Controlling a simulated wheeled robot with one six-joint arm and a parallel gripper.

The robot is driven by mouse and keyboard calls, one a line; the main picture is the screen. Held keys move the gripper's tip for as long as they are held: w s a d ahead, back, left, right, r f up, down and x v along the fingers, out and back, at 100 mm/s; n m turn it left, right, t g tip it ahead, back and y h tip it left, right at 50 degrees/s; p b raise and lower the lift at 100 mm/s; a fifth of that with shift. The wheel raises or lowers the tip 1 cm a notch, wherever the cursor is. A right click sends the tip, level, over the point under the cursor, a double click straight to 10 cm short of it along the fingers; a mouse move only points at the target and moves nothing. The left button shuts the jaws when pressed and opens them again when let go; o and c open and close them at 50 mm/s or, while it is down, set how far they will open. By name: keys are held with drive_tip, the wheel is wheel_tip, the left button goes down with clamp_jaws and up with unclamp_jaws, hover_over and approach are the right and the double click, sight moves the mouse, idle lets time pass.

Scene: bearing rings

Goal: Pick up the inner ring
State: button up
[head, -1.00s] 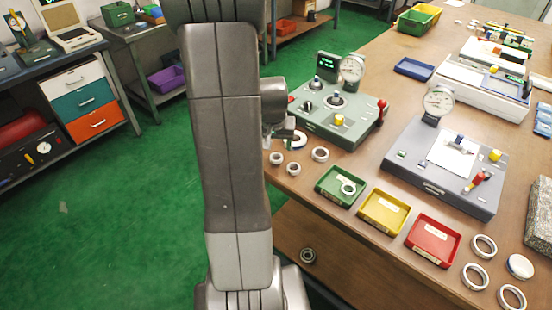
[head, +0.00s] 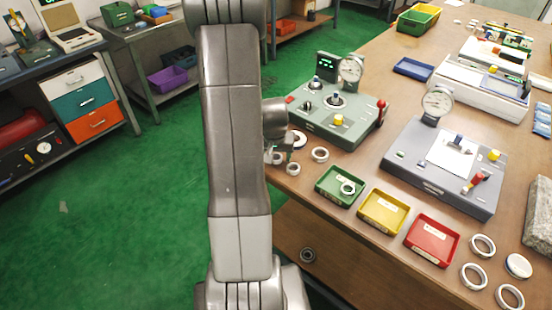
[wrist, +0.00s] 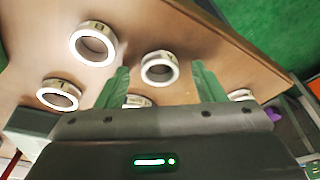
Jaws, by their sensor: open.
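Several similar pale metal rings lie flat near the table's left corner; I cannot tell which is the inner ring. In the head view one ring (head: 320,160) lies right of my gripper (head: 280,150), and another ring (head: 293,173) lies just below it. In the wrist view my gripper (wrist: 162,80) is open, with green fingers spread and nothing held. One ring (wrist: 158,82) shows between the fingertips. A larger ring (wrist: 76,54) lies up and left, and a smaller ring (wrist: 46,101) at the left. One more is mostly hidden behind the gripper body.
A green gauge box (head: 350,127) stands close behind the rings. Green (head: 326,196), yellow (head: 370,222) and red (head: 415,243) trays line the front edge; the green one holds a ring. More rings lie at the right. The table edge is close by my arm.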

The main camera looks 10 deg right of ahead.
drive_tip(key=c, duration=1.1)
